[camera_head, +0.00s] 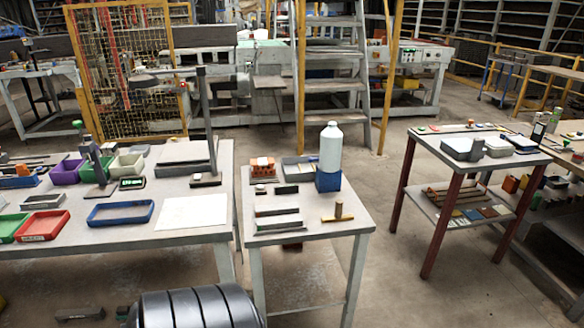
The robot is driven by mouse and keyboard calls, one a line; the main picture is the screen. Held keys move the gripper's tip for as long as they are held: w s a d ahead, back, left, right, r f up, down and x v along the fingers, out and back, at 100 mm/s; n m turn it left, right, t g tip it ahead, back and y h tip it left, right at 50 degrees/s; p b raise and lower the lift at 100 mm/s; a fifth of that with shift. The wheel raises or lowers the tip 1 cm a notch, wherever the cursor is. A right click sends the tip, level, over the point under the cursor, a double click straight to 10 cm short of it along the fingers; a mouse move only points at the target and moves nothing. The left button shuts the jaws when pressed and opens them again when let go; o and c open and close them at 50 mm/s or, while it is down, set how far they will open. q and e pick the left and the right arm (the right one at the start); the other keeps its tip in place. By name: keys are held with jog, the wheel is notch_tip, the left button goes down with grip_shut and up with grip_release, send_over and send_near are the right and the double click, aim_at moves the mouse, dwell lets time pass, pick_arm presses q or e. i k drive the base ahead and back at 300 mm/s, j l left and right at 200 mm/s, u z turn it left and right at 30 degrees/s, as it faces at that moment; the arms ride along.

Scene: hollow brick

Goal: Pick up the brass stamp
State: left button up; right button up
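A small brass-coloured piece with an upright handle (338,211), which looks like the brass stamp, stands on the small grey table (310,225) in the middle, near its front right part. It has a flat bar-like base with a short post rising from it. Nothing covers it. Neither of my grippers can be made out in the head view.
A larger table with bins (130,164) adjoins left; a red-legged table (478,155) stands right.

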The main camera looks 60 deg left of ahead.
aim_at(338, 217)
jog(key=u, duration=1.7)
